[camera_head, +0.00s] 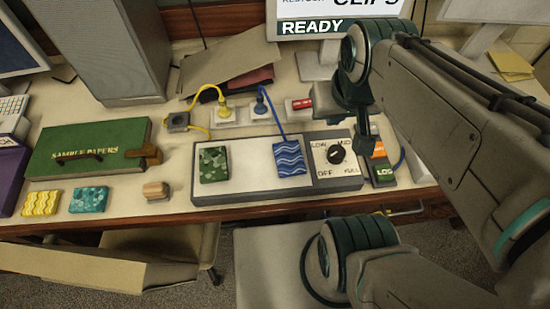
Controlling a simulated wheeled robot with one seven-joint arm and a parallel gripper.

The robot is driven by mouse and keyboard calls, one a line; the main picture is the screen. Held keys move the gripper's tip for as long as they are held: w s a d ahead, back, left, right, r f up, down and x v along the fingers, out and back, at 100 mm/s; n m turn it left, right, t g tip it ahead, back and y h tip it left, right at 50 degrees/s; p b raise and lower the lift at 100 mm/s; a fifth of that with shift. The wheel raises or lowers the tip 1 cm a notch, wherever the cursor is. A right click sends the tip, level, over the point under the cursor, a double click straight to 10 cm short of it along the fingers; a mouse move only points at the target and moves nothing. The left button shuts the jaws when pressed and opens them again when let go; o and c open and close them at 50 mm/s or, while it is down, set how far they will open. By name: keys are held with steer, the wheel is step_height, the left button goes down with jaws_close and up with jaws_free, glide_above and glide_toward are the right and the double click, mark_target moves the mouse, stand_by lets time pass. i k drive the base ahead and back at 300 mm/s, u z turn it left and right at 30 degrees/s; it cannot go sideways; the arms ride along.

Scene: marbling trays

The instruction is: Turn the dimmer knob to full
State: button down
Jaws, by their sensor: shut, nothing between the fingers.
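The black dimmer knob (336,155) sits on the right end of a grey panel (255,192). The labels LOW, MID, OFF and FULL surround it, with FULL at its lower right. A small pale mark shows on the knob, but it is too small to read its setting surely. My gripper (364,153) is shut and empty, pointing down just right of the knob. It appears apart from the knob; its exact height above the panel cannot be told.
Green patterned (214,164) and blue wavy (289,157) blocks rest on the panel. A green-and-orange item (382,168) stands close to its right. Blue and yellow plugs (224,110) with cables lie behind. A green sample box (88,148) is at left.

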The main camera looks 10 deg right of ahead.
mark_target(336, 154)
steer(key=z, duration=0.45)
steer(key=k, duration=1.25)
steer(key=u, duration=0.35)
steer(key=i, duration=0.95)
steer(key=u, duration=0.05)
